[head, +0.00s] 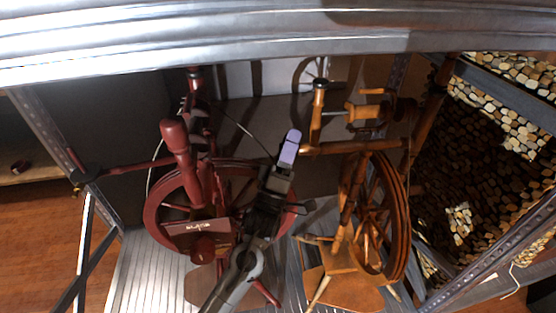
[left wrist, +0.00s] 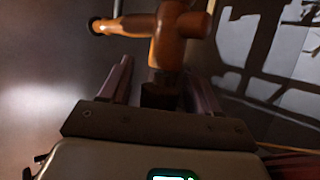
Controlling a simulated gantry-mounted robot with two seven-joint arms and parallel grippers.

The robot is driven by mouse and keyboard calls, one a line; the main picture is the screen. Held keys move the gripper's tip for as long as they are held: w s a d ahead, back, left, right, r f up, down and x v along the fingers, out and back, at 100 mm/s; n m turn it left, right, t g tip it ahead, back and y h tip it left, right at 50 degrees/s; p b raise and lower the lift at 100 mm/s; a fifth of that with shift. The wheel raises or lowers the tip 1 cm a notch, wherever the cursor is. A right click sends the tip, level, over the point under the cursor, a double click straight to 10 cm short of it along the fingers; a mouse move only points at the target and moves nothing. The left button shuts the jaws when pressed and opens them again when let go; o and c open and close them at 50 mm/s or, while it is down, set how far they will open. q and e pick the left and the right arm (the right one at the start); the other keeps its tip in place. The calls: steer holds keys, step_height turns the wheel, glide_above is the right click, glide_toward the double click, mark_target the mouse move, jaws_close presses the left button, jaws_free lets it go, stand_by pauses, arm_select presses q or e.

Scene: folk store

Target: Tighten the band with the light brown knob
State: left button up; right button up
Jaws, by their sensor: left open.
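A light brown spinning wheel (head: 398,215) stands right of centre in the head view. Its upper frame carries an upright post (head: 317,105) and a short light brown knob-like piece (head: 362,111) on the right. My left gripper (head: 290,149), with purple fingers, is left of that post and high over the gap between two wheels. In the left wrist view its fingers (left wrist: 160,85) are apart. An orange-brown T-shaped wooden piece (left wrist: 167,40) shows beyond and between them; I cannot tell whether they touch it. The drive band is too thin to make out. My right gripper is not in view.
A dark red spinning wheel (head: 165,215) stands on the left, partly behind my left arm. Metal shelf posts (head: 48,135) and a beam (head: 200,45) frame the space. A stacked-log wall (head: 480,170) is at the right. The ridged metal floor (head: 150,275) is partly clear.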

arm_select(q)
steer(key=s+a+f+p, duration=0.1)
steer(key=s+a+p, duration=0.2)
steer(key=s, duration=0.4)
steer(key=s+a+f+p, duration=0.2)
steer(key=s+a+p, duration=0.1)
steer(key=s, duration=0.4)
steer(key=shift+a+f, duration=0.15)
steer(key=shift+a, duration=0.05)
steer(key=shift+s, duration=0.15)
